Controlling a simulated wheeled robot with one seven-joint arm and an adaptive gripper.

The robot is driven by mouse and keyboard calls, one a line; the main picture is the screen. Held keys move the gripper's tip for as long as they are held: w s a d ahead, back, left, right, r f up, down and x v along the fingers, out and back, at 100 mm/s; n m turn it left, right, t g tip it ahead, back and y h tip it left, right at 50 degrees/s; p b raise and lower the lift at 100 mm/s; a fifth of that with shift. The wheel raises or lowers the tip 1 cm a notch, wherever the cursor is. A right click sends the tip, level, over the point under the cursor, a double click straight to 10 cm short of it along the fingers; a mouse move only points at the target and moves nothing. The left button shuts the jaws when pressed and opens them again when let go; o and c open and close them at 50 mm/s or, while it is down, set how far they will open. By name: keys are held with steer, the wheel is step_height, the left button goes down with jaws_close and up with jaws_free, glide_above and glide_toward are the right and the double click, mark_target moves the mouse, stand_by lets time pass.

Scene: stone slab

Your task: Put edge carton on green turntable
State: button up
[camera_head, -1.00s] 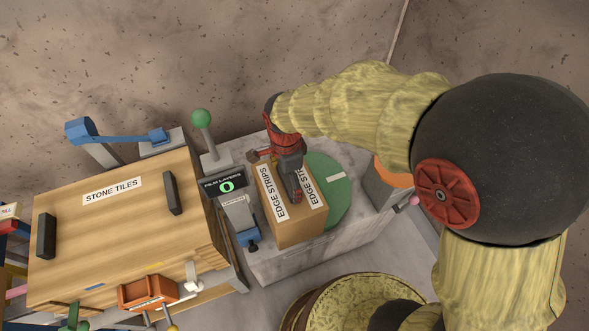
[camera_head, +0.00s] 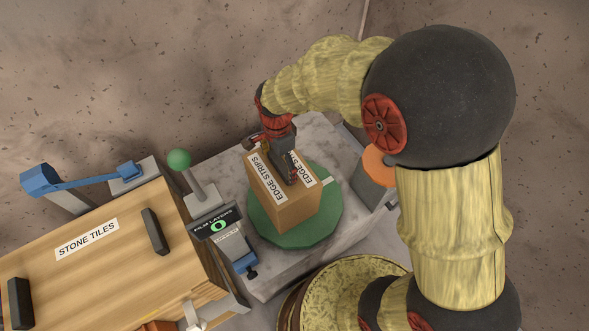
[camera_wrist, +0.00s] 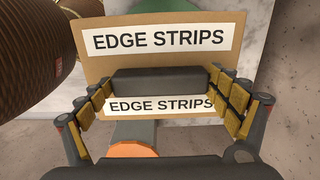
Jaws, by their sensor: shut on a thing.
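The edge carton (camera_head: 288,212) is a brown box with two white EDGE STRIPS labels. In the head view it is over the green turntable (camera_head: 318,228), with green showing around its base; I cannot tell whether it rests on the disc or hangs just above it. My gripper (camera_head: 290,172) is at the carton's top, shut on its dark handle. In the wrist view my fingers (camera_wrist: 163,100) close on both ends of that handle, and the carton (camera_wrist: 92,68) fills the upper middle. Part of the turntable (camera_wrist: 150,5) shows beyond it.
A post with a green knob (camera_head: 179,159) and a film layers display (camera_head: 216,224) stand left of the turntable. A wooden STONE TILES box (camera_head: 100,262) with dark handles is farther left. An orange disc (camera_head: 379,166) on a grey block is to the right. The stone slab (camera_head: 318,134) behind is clear.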

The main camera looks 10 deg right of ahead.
mark_target(294, 158)
steer(key=w+d+f, duration=0.1)
steer(key=f, duration=0.1)
steer(key=w+d+f+b, duration=0.1)
steer(key=d+f, duration=0.1)
steer(key=w+d+f, duration=0.1)
steer(key=f, duration=0.1)
steer(key=shift+w+d+f+b, duration=0.1)
steer(key=shift+w+d+b, duration=0.2)
steer(key=shift+d, duration=0.1)
steer(key=shift+w+d+f+b, duration=0.15)
steer(key=shift+f+b, duration=0.4)
steer(key=shift+f, duration=1.2)
steer(key=o, duration=1.8)
steer(key=shift+o, duration=0.2)
